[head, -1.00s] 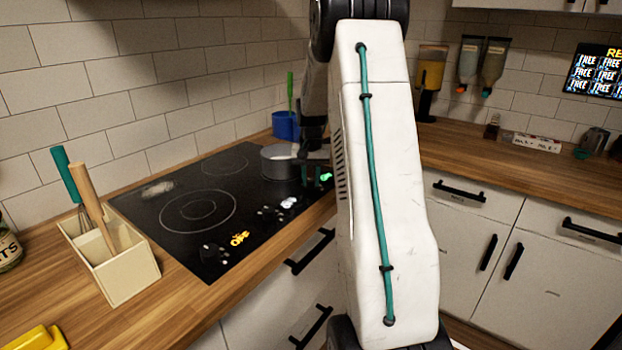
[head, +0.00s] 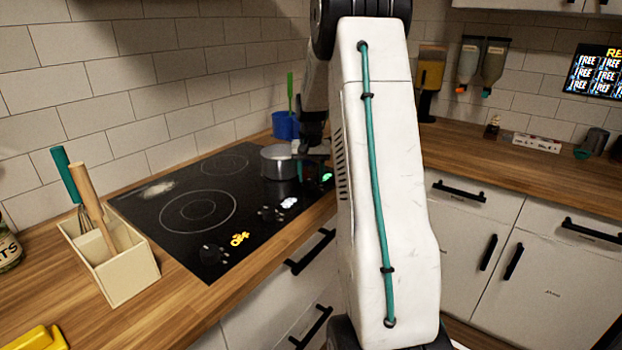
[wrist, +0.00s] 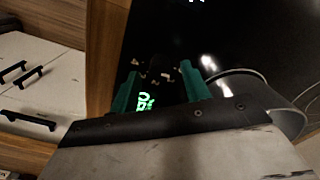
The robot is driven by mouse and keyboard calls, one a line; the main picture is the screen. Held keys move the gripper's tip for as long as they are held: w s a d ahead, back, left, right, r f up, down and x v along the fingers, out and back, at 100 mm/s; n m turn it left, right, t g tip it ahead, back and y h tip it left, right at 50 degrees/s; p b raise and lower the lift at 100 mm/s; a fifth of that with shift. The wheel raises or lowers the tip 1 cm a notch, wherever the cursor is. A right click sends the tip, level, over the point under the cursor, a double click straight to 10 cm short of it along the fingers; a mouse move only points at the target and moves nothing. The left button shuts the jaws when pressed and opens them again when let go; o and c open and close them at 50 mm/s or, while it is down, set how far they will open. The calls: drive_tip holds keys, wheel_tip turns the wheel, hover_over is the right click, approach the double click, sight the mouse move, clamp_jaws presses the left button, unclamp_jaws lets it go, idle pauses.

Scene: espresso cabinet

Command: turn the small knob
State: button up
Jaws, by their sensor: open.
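The black glass hob (head: 165,225) has a larger dark knob (head: 212,253) at its near corner, by a yellow lit marking. My gripper (wrist: 157,86) is open, with teal fingers over the hob's far front corner. Pale marks (wrist: 152,75) and a green lit marking (wrist: 146,101) show around and between the fingers. A dark shape there may be a small knob, but I cannot tell whether the fingers touch it. In the head view my arm partly hides this corner.
A grey pot (head: 277,162) stands on the hob close beside my gripper; its rim also shows in the wrist view (wrist: 290,118). A cream utensil box (head: 128,272) stands left of the hob. A blue container (head: 285,126) is behind the pot.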

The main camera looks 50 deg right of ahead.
sight(311, 179)
wheel_tip(311, 179, up, 6)
drive_tip(key=shift+r, duration=0.2)
idle(0.6)
drive_tip(key=shift+n+g+y, duration=0.3)
drive_tip(key=shift+g, duration=0.1)
drive_tip(key=s+a+f, duration=0.1)
drive_tip(key=s+a, duration=0.1)
drive_tip(key=shift+s+a+f, duration=0.2)
drive_tip(key=shift+s+f, duration=0.15)
drive_tip(key=shift+f, duration=0.05)
drive_tip(key=s+a+r+n, duration=0.3)
drive_tip(key=s+a, duration=0.5)
drive_tip(key=a, duration=0.4)
drive_tip(key=s+a+r+n+t, duration=0.1)
drive_tip(key=s+a+r+n, duration=0.1)
drive_tip(key=s+a, duration=0.6)
drive_tip(key=s+a+r+n+t, duration=0.1)
drive_tip(key=s+a+r+n, duration=0.2)
drive_tip(key=s+a, duration=0.4)
drive_tip(key=a+n, duration=0.1)
drive_tip(key=a, duration=0.8)
drive_tip(key=shift+s+a+r+n, duration=0.25)
drive_tip(key=shift+s+r+n, duration=0.05)
drive_tip(key=shift+s, duration=0.1)
